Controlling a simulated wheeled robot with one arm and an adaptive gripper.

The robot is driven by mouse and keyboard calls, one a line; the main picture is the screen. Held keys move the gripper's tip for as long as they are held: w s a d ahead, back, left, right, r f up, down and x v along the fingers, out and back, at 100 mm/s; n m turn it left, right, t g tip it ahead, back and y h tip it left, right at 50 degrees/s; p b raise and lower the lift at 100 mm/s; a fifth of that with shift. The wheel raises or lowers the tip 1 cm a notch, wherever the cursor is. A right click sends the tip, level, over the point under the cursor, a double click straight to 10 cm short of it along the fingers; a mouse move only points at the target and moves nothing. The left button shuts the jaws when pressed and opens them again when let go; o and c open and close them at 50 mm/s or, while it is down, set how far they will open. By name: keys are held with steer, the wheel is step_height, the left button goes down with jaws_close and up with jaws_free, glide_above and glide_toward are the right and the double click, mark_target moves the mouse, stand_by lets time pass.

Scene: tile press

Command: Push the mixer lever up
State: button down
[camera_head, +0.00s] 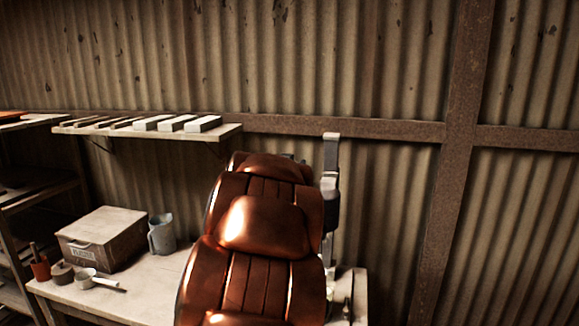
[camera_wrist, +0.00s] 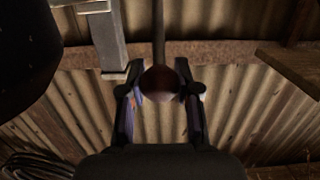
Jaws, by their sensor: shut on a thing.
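In the wrist view, a dark reddish-brown ball knob (camera_wrist: 159,84) sits on the end of a thin grey rod (camera_wrist: 158,28), which looks like the mixer lever. The rod runs up from the knob to the top edge of the picture. My gripper (camera_wrist: 160,72) has one black finger on each side of the knob and is shut on it. The rest of the mixer is not clearly visible. In the head view, the lever and my gripper cannot be made out.
A pale worktable (camera_head: 150,292) holds a box (camera_head: 100,238), a grey jug (camera_head: 162,236), a red cup (camera_head: 40,270) and a white scoop (camera_head: 97,281). A wall shelf (camera_head: 222,136) carries several pale blocks. In the wrist view, a grey post (camera_wrist: 108,45) stands left of the rod.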

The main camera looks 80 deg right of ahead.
steer(key=shift+f, duration=0.1)
steer(key=c, duration=1.1)
jaws_free()
steer(key=shift+a, duration=0.1)
steer(key=a, duration=0.4)
steer(key=a+r, duration=0.1)
steer(key=a, duration=0.6)
steer(key=shift+w+a+r, duration=0.2)
steer(key=shift+a+r, duration=0.05)
steer(key=shift+a, duration=0.1)
